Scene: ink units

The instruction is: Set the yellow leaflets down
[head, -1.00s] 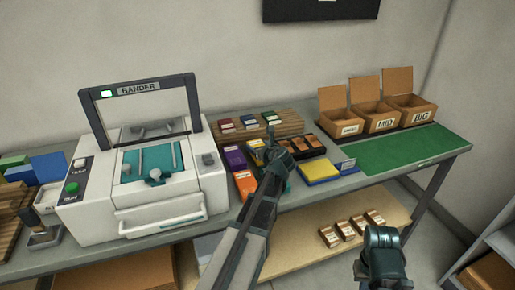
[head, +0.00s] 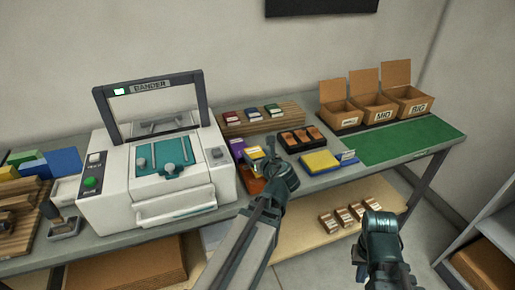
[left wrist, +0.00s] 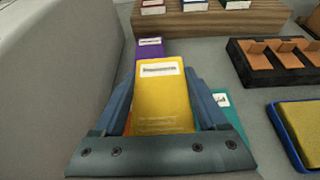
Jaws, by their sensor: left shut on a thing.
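The yellow leaflets (head: 255,153) are a small stack with a white label at one end. My left gripper (head: 268,162) is shut on them. In the left wrist view, the yellow leaflets (left wrist: 162,95) lie between the two fingers (left wrist: 160,118). A purple stack (left wrist: 150,48) shows just beyond them, and a teal one (left wrist: 235,115) is partly hidden behind the right finger. I cannot tell whether the yellow stack touches the surface below. My right gripper (head: 380,222) is low at the right, in front of the bench and away from the leaflets; its fingers are not clear.
The white bander (head: 150,185) stands close on the left. A black tray with brown pieces (head: 302,138), a blue tray with a yellow pad (head: 320,162) and a green mat (head: 410,143) lie to the right. A wooden rack with small booklets (head: 262,117) is behind.

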